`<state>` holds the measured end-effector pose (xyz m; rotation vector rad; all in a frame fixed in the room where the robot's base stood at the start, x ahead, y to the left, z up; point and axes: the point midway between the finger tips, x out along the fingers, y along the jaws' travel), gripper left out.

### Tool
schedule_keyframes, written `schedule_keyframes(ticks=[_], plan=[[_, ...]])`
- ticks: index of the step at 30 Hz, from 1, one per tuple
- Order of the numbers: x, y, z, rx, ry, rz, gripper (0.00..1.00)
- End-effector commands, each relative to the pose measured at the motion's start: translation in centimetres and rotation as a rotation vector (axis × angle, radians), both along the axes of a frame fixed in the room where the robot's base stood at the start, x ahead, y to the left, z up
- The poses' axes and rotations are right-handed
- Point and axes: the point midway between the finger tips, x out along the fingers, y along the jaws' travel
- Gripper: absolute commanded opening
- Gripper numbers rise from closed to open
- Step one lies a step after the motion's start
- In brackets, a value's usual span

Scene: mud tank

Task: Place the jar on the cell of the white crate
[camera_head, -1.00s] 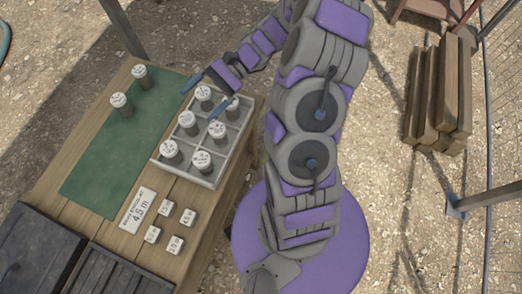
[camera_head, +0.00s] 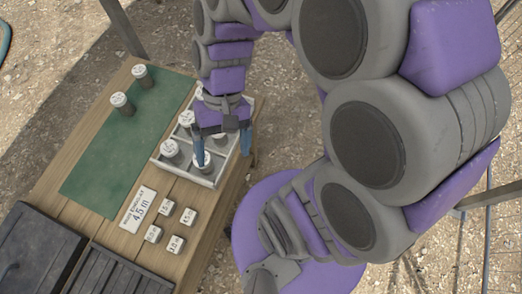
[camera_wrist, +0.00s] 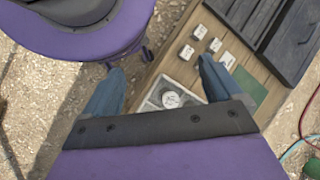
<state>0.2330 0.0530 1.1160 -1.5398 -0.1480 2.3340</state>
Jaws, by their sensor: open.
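The white crate (camera_head: 198,180) stands on the wooden table and has several cells. In the head view, white-lidded jars show in it at the front left (camera_head: 170,149), at the front right (camera_head: 204,166) and farther back (camera_head: 187,118); my gripper hides other cells. Two more jars, a far one (camera_head: 140,75) and a nearer one (camera_head: 121,103), stand upright on the green mat (camera_head: 115,150). My gripper (camera_head: 222,149) is open over the crate, pointing down, with one finger in front of the front-right jar. In the wrist view, a jar lid (camera_wrist: 171,99) shows between the open fingers (camera_wrist: 160,65).
A label card (camera_head: 138,210) and several small white number blocks (camera_head: 166,207) lie on the table (camera_head: 105,233) in front of the crate. Dark boxes (camera_head: 35,250) stand at the near left. The mat's middle is clear.

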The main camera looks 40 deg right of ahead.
Motion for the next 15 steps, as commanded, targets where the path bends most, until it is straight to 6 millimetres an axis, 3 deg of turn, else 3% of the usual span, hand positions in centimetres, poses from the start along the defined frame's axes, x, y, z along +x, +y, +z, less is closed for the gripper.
schedule_keyframes(ticks=[6,15], plan=[[-3.4,-2.2,0.6,-0.151,-0.119,0.106,0.92],[-5.9,-4.8,1.0,-0.285,-0.229,0.183,0.92]])
